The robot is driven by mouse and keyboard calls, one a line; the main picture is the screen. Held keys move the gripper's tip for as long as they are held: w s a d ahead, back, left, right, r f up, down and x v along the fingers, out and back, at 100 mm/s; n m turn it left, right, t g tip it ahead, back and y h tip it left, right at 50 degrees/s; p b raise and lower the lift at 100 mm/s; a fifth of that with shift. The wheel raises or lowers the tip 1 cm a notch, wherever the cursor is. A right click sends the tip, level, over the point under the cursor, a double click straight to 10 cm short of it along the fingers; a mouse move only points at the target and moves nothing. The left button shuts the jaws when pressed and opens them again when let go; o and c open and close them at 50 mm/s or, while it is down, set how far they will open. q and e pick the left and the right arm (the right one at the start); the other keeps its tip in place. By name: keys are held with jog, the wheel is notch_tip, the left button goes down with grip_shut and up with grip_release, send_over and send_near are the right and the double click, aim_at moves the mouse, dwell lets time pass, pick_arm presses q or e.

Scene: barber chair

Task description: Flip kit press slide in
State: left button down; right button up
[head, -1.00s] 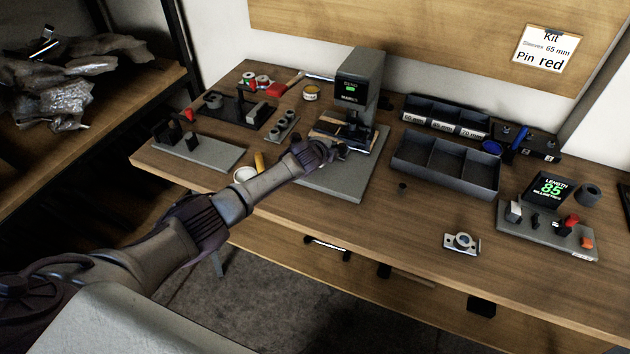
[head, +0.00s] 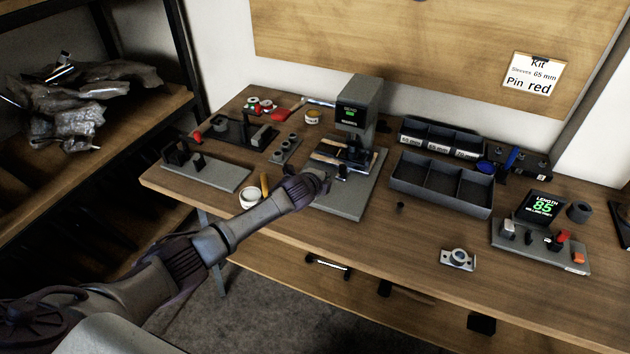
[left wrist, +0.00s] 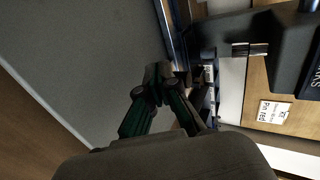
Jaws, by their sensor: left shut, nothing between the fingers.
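The kit press (head: 360,100) stands at the back of the bench, with a small green display on its head and a grey base plate (head: 350,202) in front. Its slide area (head: 345,155), with tan strips and dark parts, lies low under the head; I cannot tell the slide's exact position. My left gripper (head: 325,182) is over the base plate, just in front of the slide area. In the left wrist view the gripper (left wrist: 158,80) has its fingertips together and empty, beside the dark press parts (left wrist: 205,75). My right gripper is not in view.
An empty divided grey tray (head: 440,190) and labelled sleeve bins (head: 440,140) are right of the press. A length gauge (head: 540,225) reads 85. A small metal bracket (head: 458,258) lies near the front edge. Fixtures (head: 205,170) stand at left. A card (head: 533,75) reads 65 mm, pin red.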

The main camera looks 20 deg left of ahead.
pick_arm(q)
jog(key=shift+s+a+r, duration=0.1)
jog(key=shift+s+r, duration=0.05)
jog(key=shift+s, duration=0.2)
jog(key=v, duration=0.2)
jog(key=shift+s+r, duration=0.1)
jog(key=shift+s, duration=0.15)
jog(key=shift+v, duration=1.2)
jog(key=shift+s+r, duration=0.2)
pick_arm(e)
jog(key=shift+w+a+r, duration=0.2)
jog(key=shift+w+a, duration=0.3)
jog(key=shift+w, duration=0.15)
pick_arm(q)
jog(key=shift+s, duration=0.1)
